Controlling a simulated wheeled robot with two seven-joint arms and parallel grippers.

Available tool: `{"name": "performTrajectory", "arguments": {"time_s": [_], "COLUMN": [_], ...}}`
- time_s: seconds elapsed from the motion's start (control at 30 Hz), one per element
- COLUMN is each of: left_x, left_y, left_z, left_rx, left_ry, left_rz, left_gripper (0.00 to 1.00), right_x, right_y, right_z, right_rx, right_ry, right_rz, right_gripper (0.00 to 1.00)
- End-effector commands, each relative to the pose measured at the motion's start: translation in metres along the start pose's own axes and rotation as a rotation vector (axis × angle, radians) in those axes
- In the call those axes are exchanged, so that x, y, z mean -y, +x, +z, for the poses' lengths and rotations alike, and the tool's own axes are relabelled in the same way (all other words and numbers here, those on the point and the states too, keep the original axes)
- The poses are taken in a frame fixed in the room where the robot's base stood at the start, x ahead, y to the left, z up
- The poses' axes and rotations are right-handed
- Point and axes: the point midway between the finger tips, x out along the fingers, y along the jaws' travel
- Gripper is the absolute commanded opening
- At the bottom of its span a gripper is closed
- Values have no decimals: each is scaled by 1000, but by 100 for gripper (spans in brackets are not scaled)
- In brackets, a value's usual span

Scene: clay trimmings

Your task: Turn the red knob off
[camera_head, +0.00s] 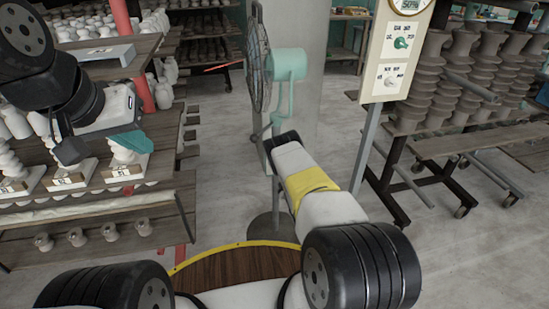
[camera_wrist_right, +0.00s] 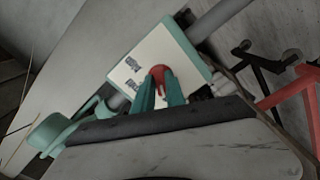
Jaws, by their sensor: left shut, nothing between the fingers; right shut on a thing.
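The red knob (camera_wrist_right: 159,71) sits on a small cream panel with a teal edge (camera_wrist_right: 180,42) in the right wrist view. The teal fingers of my right gripper (camera_wrist_right: 160,86) are shut on the knob. The print beside the knob is too small to read. In the head view my right arm reaches forward beside the fan, and its fingers and the red knob are hidden. My left gripper (camera_head: 136,142), with teal fingers, is shut and empty over the shelf at the left.
A teal fan (camera_head: 287,64) stands ahead. A cream control board (camera_head: 396,62) with a green knob (camera_head: 401,43) and a pale knob (camera_head: 390,81) stands at the right. A rack (camera_head: 470,140) of grey ribbed pieces is beyond it. Shelves of pale pottery (camera_head: 100,205) fill the left.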

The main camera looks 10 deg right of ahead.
Motion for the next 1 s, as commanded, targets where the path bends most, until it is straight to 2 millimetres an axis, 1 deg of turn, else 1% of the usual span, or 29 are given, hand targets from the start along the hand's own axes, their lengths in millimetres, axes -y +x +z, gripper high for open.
{"name": "performTrajectory", "arguments": {"time_s": [0.3, 0.77, 0.8, 0.87, 0.9, 1.0], "left_x": [0, 0, 0, 0, 0, 0], "left_y": [0, 0, 0, 0, 0, 0], "left_z": [0, 0, 0, 0, 0, 0], "left_rx": [0, 0, 0, 0, 0, 0], "left_ry": [0, 0, 0, 0, 0, 0], "left_rz": [0, 0, 0, 0, 0, 0], "left_gripper": [0, 0, 0, 0, 0, 0], "right_x": [1, 1, 1, 1, 1, 1], "right_y": [-1, -2, -2, -2, -2, -1], "right_z": [1, 1, 1, 1, 1, 1], "right_rx": [2, 3, 3, 3, 2, 2], "right_ry": [-95, -110, -109, -109, -109, -108], "right_rz": [-3, -4, -4, -4, -4, -3], "right_gripper": [0, 0, 17, 29, 37, 37]}}
